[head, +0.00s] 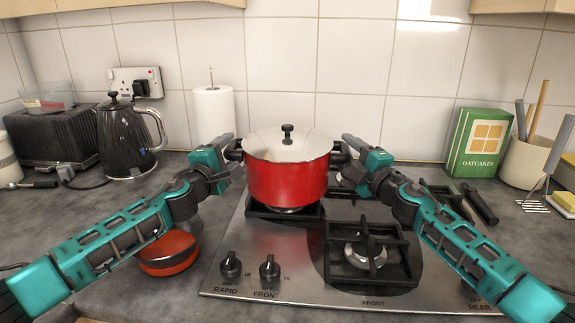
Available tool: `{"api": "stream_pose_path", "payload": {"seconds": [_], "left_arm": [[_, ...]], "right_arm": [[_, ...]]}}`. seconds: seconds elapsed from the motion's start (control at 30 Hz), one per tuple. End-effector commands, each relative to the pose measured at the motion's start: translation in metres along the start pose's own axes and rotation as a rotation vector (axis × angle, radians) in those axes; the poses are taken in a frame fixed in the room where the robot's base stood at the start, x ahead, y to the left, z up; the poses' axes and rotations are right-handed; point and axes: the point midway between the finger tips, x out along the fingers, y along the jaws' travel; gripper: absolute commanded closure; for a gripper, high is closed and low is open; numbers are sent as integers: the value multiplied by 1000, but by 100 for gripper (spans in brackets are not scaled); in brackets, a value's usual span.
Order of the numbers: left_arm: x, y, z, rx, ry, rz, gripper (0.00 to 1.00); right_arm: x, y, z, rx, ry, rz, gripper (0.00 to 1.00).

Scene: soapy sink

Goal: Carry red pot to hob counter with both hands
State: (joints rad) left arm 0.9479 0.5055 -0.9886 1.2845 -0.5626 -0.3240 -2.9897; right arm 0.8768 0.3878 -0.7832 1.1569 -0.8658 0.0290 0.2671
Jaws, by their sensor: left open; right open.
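The red pot (287,181) has a pale lid with a dark knob and dark side handles. It is upright over the rear left burner of the steel hob (290,250), which is set in the grey counter. My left gripper (230,146) is open at the pot's left handle. My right gripper (346,147) is open at the pot's right handle. The handles are partly hidden by the grippers, and I cannot tell whether the fingers touch them. The pot's underside is close to the burner grate, and contact is not clear.
A black kettle (122,140), a toaster (50,137) and a paper roll (213,113) stand at the back left. An orange-red bowl (168,254) sits beside my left arm. A green oatcakes box (479,143) and a utensil pot (524,163) stand at the back right. The front burner (366,254) is bare.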

Motion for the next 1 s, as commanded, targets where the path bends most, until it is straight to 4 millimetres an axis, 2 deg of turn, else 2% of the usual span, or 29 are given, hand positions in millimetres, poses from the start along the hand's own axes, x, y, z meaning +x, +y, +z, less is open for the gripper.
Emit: {"api": "stream_pose_path", "payload": {"seconds": [0.2,0.53,1.0], "left_arm": [[11,0,0,-2,0,-1,43],[13,0,0,-2,0,-1,43],[12,0,0,-2,0,-1,87]], "right_arm": [[12,0,-1,1,1,-1,42],[13,-1,-1,0,2,-2,42],[12,-1,-1,0,2,-2,86]]}}
